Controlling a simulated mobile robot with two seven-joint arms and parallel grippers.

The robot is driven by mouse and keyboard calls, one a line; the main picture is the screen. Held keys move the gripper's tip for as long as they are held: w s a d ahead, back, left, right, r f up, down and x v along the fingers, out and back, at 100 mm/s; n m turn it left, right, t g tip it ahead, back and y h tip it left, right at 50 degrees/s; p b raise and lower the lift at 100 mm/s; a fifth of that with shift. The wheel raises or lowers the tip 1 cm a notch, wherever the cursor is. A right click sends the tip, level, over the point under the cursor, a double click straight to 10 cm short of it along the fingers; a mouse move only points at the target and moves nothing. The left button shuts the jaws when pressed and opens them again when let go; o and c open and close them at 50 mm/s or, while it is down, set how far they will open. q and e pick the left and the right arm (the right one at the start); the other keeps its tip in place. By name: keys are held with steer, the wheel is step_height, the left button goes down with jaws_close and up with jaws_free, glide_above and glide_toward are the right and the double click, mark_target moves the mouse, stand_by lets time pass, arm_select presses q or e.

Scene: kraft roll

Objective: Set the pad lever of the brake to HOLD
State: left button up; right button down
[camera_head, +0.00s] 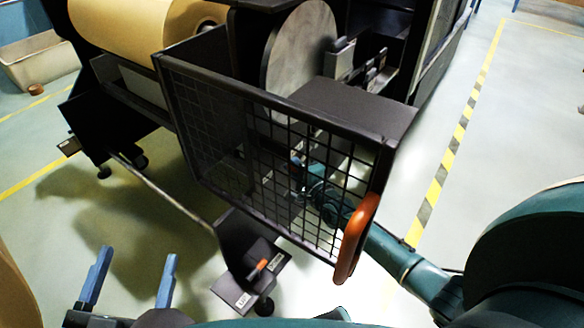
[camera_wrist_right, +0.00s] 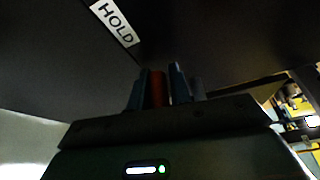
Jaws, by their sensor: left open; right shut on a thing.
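In the right wrist view, my right gripper (camera_wrist_right: 157,72) is shut on a red-orange piece (camera_wrist_right: 156,92), which looks like the grip of the pad lever. A white HOLD label (camera_wrist_right: 115,22) is on the dark panel beyond, up and left of the fingers. In the head view, my right arm reaches behind the mesh guard (camera_head: 225,135), and the gripper shows only partly through the mesh. The brake's grey disc (camera_head: 298,48) stands behind the guard. The lever's exact position against the label cannot be told. My left gripper (camera_head: 138,254) is open and empty at the lower left.
The guard has an orange handle (camera_head: 355,240) close to my right arm. A kraft roll (camera_head: 135,28) sits at the upper left. A low black foot unit (camera_head: 250,262) with a small orange lever and labels stands below the guard. Floor is clear right of it.

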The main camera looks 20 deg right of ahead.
arm_select(q)
steer(key=shift+r, duration=0.1)
arm_select(e)
steer(key=shift+d+f, duration=0.3)
steer(key=shift+d, duration=0.05)
steer(key=c, duration=1.3)
jaws_free()
steer(key=shift+c, duration=0.2)
arm_select(q)
steer(key=shift+w+d, duration=0.1)
steer(key=shift+w, duration=0.05)
arm_select(e)
steer(key=shift+r, duration=0.1)
steer(key=shift+s, duration=0.3)
arm_select(q)
steer(key=p, duration=0.2)
steer(key=a+y+p, duration=0.1)
steer(key=p, duration=0.1)
steer(key=shift+s+m, duration=0.25)
steer(key=shift+m, duration=0.15)
arm_select(e)
steer(key=s+d, duration=0.1)
steer(key=s, duration=1.1)
steer(key=shift+s+d+r, duration=0.15)
steer(key=shift+d+r, duration=0.25)
arm_select(q)
steer(key=shift+g, duration=0.3)
